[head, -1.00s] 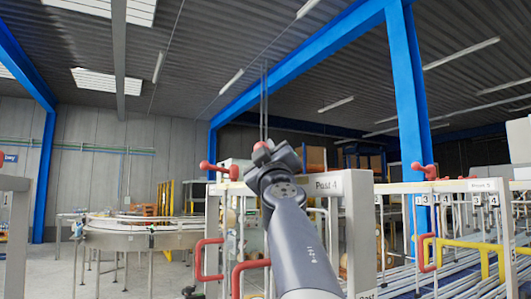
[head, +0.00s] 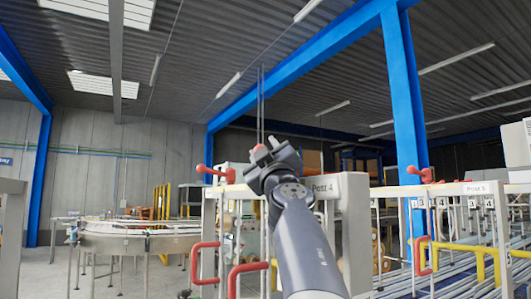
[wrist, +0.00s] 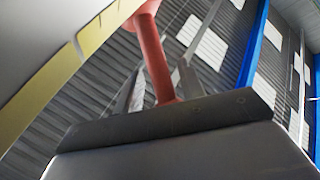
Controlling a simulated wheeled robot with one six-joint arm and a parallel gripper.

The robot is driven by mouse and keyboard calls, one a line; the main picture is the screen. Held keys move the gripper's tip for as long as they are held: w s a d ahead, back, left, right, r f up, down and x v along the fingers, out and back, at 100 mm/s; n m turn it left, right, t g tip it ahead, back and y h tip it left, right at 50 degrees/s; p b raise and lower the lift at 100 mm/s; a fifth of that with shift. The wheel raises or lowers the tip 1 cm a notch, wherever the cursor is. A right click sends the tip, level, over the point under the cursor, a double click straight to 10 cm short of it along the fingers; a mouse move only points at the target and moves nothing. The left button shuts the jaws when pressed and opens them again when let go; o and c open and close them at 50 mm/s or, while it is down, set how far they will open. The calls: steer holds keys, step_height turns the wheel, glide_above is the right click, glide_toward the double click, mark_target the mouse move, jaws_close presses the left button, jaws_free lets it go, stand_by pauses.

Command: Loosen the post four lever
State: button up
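The Post 4 sign (head: 323,188) is on a pale frame, partly covered by my arm. My gripper (head: 268,150) is at the left of this sign, above the frame's top, with red showing at its tip. In the wrist view a red lever (wrist: 155,55) with a rounded end runs between the two grey fingers of my gripper (wrist: 160,88). Gaps show beside the lever, so the fingers look open around it. The lever's lower end is hidden behind the dark bar. I cannot tell whether it touches a finger. Another red lever (head: 216,173) stands just left of my gripper.
Red handles (head: 205,262) stick out below at the left. The Post 5 frame (head: 480,188), with its own red lever (head: 420,173) and a yellow rail (head: 465,250), is at the right. A round conveyor (head: 125,240) stands at the left. A blue column (head: 408,110) rises behind.

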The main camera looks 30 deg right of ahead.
steer(key=shift+s+f+b, duration=0.2)
steer(key=shift+f+b, duration=0.15)
steer(key=shift+f, duration=0.05)
steer(key=b+v, duration=0.5)
steer(key=v, duration=0.5)
steer(key=shift+s+r, duration=0.25)
steer(key=shift+w+a+r+p, duration=0.15)
steer(key=shift+w+a+p, duration=0.1)
steer(key=shift+p, duration=0.45)
steer(key=shift+w+f+m+g+h+p, duration=0.2)
steer(key=shift+m+g+h+p, duration=0.1)
steer(key=shift+h+p, duration=0.25)
steer(key=p+x, duration=0.5)
steer(key=x, duration=0.5)
steer(key=shift+w+d+r, duration=0.1)
steer(key=shift+w+r, duration=0.1)
steer(key=shift+w, duration=0.05)
steer(key=shift+c, duration=0.4)
jaws_close()
